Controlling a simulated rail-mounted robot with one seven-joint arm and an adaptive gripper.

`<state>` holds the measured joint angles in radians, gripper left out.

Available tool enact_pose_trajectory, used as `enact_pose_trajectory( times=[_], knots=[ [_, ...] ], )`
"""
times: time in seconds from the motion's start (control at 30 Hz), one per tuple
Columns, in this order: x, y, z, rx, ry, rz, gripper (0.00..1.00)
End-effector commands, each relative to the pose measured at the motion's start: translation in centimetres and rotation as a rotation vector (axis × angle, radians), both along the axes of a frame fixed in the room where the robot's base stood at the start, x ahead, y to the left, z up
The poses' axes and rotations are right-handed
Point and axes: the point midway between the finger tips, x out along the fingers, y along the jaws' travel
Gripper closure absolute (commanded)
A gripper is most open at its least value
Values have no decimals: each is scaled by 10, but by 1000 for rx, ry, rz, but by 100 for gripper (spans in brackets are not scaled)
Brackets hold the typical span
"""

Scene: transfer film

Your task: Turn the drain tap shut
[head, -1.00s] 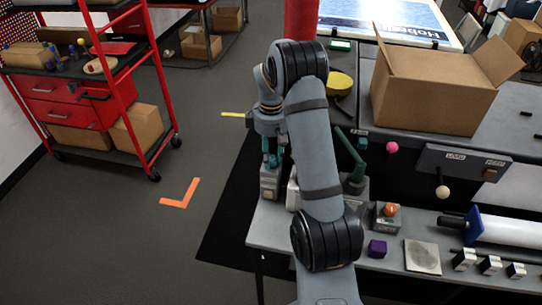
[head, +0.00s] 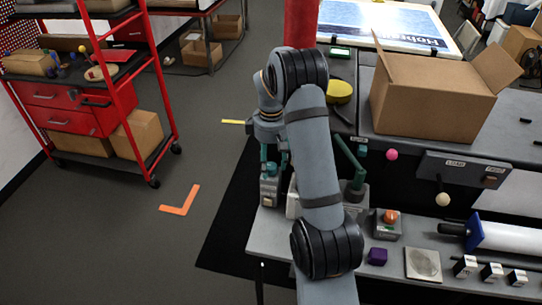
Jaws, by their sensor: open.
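My gripper (head: 268,165) points down at the left end of the grey bench. Its teal fingers are small and partly overlap a grey block (head: 269,192) with a small pale label. The gripper is open; I cannot tell whether it touches the block. A green lever (head: 350,160) rises tilted from a grey base (head: 355,191) to the right of my arm. An orange knob (head: 390,216) sits on a small grey box nearer the front. I cannot tell for sure which fitting is the drain tap. My arm hides part of the bench between the block and lever.
A purple block (head: 377,256), a pale square plate (head: 423,264) and a blue-ended white roller (head: 500,236) lie on the bench to the right. An open cardboard box (head: 430,105) stands behind. A red trolley (head: 75,105) stands left across clear floor.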

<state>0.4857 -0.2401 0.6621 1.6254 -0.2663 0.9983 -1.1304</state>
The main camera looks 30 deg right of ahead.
Motion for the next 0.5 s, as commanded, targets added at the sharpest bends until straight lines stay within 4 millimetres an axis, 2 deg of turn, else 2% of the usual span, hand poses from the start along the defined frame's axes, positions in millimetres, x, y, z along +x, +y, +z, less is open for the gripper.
enact_pose_trajectory(
  times=[0.17, 0.5],
  knots=[
    [2, -1, 26, -2, -6, -1, 51],
    [1, 0, 95, -2, -5, 0, 51]
  ],
)
